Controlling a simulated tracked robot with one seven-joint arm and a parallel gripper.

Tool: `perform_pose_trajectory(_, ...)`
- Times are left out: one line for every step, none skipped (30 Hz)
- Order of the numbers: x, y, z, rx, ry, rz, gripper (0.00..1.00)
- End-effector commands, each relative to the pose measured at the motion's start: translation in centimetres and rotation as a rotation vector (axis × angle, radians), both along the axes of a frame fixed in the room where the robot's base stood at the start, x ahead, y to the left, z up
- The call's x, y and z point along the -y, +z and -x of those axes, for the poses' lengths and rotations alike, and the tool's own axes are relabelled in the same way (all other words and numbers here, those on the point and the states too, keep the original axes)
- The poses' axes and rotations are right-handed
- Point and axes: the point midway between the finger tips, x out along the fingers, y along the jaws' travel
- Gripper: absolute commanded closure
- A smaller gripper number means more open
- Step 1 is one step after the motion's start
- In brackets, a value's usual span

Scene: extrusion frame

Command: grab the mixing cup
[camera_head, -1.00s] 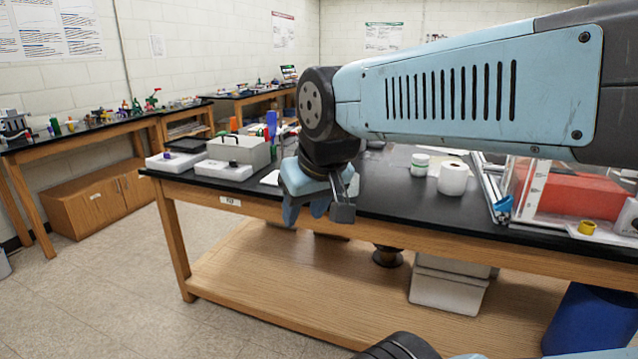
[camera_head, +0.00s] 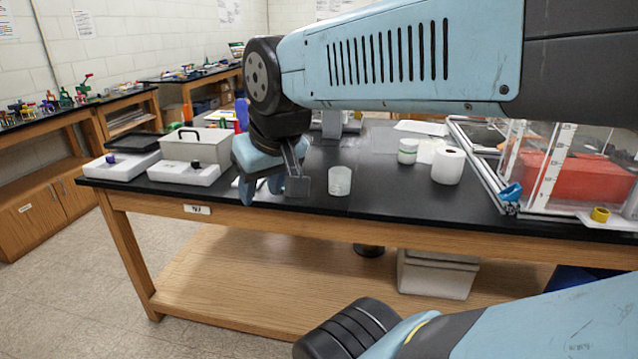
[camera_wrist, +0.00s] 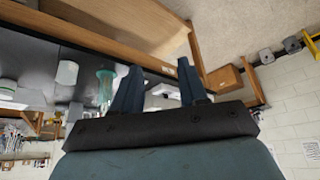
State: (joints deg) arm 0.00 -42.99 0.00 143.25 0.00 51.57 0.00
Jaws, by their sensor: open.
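The mixing cup appears to be the translucent whitish cup (camera_head: 340,181) standing upright near the front edge of the black-topped bench (camera_head: 395,195). My gripper (camera_head: 272,187) is over the bench's front part, left of the cup and apart from it. In the wrist view my gripper (camera_wrist: 160,68) is open, with nothing between its fingers. That view is upside down. It shows a pale cylinder (camera_wrist: 67,73) and a greenish clear vessel (camera_wrist: 105,85) left of the fingers; I cannot tell for certain which is the cup.
A white roll (camera_head: 448,165) and a small white jar (camera_head: 408,151) stand right of the cup. A clear-walled case with a red block (camera_head: 590,178) is farther right. A grey box (camera_head: 198,147) and white slabs (camera_head: 183,173) are at the left. The bench front between cup and case is clear.

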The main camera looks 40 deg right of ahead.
Motion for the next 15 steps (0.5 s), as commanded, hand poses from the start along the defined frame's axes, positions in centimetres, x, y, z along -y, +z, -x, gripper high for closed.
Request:
perform_pose_trajectory(0.0, 0.0, 0.0, 0.0, 0.0, -0.001, 0.53)
perform_pose_trajectory(0.0, 0.0, -0.1, 0.001, 0.0, -0.002, 0.5)
perform_pose_trajectory(-0.1, 0.0, -0.3, 0.003, 0.0, -0.008, 0.46)
perform_pose_trajectory(-0.1, 0.0, -0.6, 0.006, -0.001, -0.015, 0.43)
perform_pose_trajectory(-0.2, -0.1, -1.0, 0.011, -0.002, -0.025, 0.4)
perform_pose_trajectory(-0.2, -0.2, -1.7, 0.018, -0.004, -0.041, 0.36)
perform_pose_trajectory(0.0, -0.3, -2.3, 0.027, -0.004, -0.056, 0.33)
perform_pose_trajectory(0.0, -0.4, -3.1, 0.037, -0.009, -0.075, 0.31)
perform_pose_trajectory(0.1, -0.5, -4.3, 0.054, -0.018, -0.103, 0.27)
perform_pose_trajectory(0.1, -0.7, -5.3, 0.067, -0.027, -0.123, 0.24)
perform_pose_trajectory(0.1, -0.8, -6.4, 0.082, -0.038, -0.146, 0.21)
perform_pose_trajectory(0.2, -1.0, -7.8, 0.103, -0.059, -0.177, 0.17)
perform_pose_trajectory(0.3, -1.2, -9.0, 0.121, -0.075, -0.198, 0.14)
perform_pose_trajectory(0.5, -1.4, -10.1, 0.138, -0.094, -0.218, 0.11)
perform_pose_trajectory(0.8, -1.7, -11.5, 0.16, -0.12, -0.241, 0.08)
